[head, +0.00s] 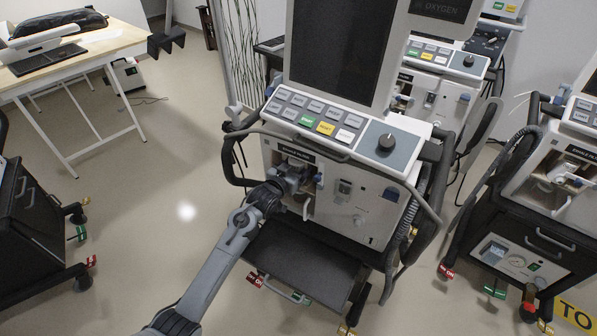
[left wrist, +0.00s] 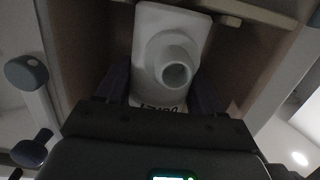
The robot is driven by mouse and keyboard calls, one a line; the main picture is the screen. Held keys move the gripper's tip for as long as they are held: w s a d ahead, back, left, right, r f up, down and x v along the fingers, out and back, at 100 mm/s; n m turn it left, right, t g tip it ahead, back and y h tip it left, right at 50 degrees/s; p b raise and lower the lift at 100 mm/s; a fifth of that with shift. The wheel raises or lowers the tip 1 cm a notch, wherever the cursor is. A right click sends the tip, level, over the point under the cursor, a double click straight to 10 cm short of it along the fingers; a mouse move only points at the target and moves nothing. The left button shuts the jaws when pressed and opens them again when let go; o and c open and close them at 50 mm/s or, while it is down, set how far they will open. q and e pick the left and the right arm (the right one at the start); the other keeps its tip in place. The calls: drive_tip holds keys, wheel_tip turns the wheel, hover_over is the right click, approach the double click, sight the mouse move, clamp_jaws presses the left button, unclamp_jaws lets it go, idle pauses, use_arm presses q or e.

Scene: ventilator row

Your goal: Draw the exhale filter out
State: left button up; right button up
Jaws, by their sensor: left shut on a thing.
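The exhale filter (left wrist: 168,42) is a white block with a round, open port facing the camera in the left wrist view. It sits within a tan-walled recess (left wrist: 265,70), and I cannot tell how deep it is seated. My left gripper (left wrist: 162,85) is shut on it, with one dark finger on each side. In the head view my left gripper (head: 297,176) reaches into the bay below the "EXHALE FILTER" label on the front of the middle ventilator (head: 345,200). There the gripper and wrist hide most of the filter. My right gripper is in neither view.
A black shelf (head: 300,262) juts out below the bay, under my left arm. A hose (head: 408,250) hangs on the ventilator's right side. Another ventilator (head: 560,175) stands to the right, and a dark cart (head: 35,225) to the left. Floor between is open.

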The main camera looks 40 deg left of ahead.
use_arm(q)
drive_tip(key=shift+w+r, duration=0.1)
drive_tip(key=shift+r, duration=0.65)
drive_tip(key=shift+s+d+r+p, duration=0.1)
drive_tip(key=shift+s+p, duration=0.25)
drive_tip(key=shift+p, duration=0.15)
drive_tip(key=shift+s+d+p, duration=0.15)
drive_tip(key=shift+s+p, duration=1.5)
drive_tip(key=shift+s, duration=0.4)
drive_tip(key=s+d+f+p, duration=0.1)
drive_tip(key=s+p, duration=0.4)
drive_tip(key=s, duration=0.3)
drive_tip(key=shift+f, duration=0.1)
